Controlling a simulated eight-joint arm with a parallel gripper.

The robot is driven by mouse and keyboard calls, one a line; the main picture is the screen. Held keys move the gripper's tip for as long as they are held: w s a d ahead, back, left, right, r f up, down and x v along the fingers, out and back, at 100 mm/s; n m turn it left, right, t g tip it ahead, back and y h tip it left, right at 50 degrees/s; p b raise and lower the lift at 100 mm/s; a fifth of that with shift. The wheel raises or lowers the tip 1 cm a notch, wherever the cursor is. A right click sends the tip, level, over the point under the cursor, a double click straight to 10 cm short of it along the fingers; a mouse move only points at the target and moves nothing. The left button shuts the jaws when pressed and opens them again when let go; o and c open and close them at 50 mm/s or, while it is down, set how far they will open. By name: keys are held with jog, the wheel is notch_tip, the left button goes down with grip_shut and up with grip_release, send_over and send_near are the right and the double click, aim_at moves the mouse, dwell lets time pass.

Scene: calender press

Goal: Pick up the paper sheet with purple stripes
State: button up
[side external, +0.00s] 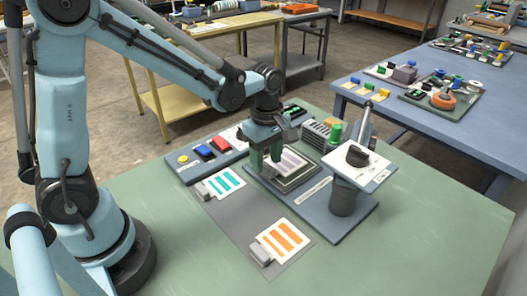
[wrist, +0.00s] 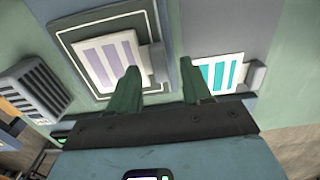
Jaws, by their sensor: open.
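The paper sheet with purple stripes (side external: 293,161) lies on the dark framed plate of the press, partly hidden behind my gripper. In the wrist view the white sheet (wrist: 100,62) shows its pale purple stripes, with a light grey tab block (wrist: 155,62) at its right edge. My gripper (side external: 266,163) is open at the near left side of the plate. In the wrist view its green fingers (wrist: 162,80) are apart. The left fingertip overlaps the sheet's edge by the tab, and the tab appears between the fingers. I cannot tell whether they touch it.
A teal-striped sheet (side external: 222,183) and an orange-striped sheet (side external: 284,239) lie on a grey mat (side external: 225,218). A post with a black knob (side external: 357,156) stands right of the plate. A button panel (side external: 206,152) is behind. The green table's front right is clear.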

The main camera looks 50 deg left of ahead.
jog(key=shift+f, duration=0.7)
grip_shut()
jog(key=shift+r, duration=0.1)
